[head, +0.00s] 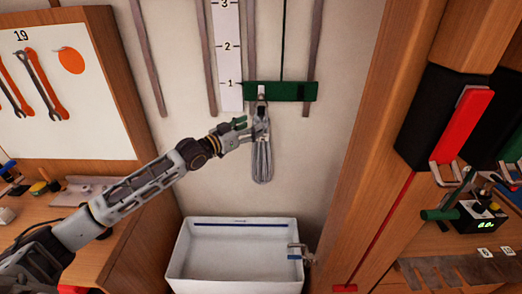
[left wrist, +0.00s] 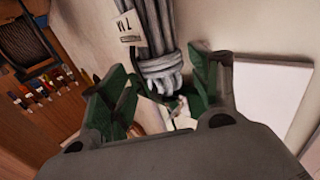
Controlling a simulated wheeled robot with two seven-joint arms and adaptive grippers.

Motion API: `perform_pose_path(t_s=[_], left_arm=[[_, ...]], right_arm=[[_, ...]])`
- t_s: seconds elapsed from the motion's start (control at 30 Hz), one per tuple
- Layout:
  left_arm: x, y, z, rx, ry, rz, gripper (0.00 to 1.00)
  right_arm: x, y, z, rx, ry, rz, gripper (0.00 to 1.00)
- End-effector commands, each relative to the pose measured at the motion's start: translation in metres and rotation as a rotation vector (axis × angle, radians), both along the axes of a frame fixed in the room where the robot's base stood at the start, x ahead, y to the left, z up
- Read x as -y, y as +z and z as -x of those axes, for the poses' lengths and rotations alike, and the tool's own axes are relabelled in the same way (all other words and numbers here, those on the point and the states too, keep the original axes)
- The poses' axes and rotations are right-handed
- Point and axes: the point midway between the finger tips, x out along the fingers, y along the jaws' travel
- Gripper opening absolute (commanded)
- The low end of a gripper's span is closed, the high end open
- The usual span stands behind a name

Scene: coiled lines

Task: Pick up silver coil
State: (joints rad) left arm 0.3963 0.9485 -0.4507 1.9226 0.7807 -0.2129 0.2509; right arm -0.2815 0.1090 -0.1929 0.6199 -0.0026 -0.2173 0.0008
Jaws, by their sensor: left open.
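The silver coil (head: 261,160) is a grey bundle of line hanging upright against the wall, below a green bar (head: 285,92). In the left wrist view the coil (left wrist: 158,30) shows its wrapped, banded part and a white tag marked 7M (left wrist: 130,27). My left gripper (head: 250,130) is at the coil's upper part in the head view. In the left wrist view its green fingers (left wrist: 165,88) are open, one on each side of the coil's wrapped part. I cannot tell whether either finger touches it. My right gripper is not in view.
A white bin (head: 235,222) stands below the coil, with a small metal clip on its right rim. A wooden post (head: 375,150) is on the right, with a red block (head: 462,125) beyond it. A wooden workbench and tool board (head: 60,90) are on the left.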

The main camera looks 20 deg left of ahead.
Motion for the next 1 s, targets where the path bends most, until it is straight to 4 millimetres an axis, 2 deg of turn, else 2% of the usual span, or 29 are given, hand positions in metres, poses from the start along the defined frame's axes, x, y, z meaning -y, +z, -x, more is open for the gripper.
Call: perform_pose_path(t_s=[0.27, 0.57, 1.0], left_arm=[[0.002, 0.0, -0.002, -0.001, -0.001, 0.0, 0.62], [0.003, 0.001, -0.004, 0.0, -0.001, 0.001, 0.62], [0.018, 0.007, -0.029, 0.0, -0.001, 0.001, 0.62]], right_arm=[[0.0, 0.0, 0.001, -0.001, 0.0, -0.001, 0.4], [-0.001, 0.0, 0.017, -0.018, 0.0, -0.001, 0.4], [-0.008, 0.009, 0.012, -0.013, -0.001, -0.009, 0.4]])
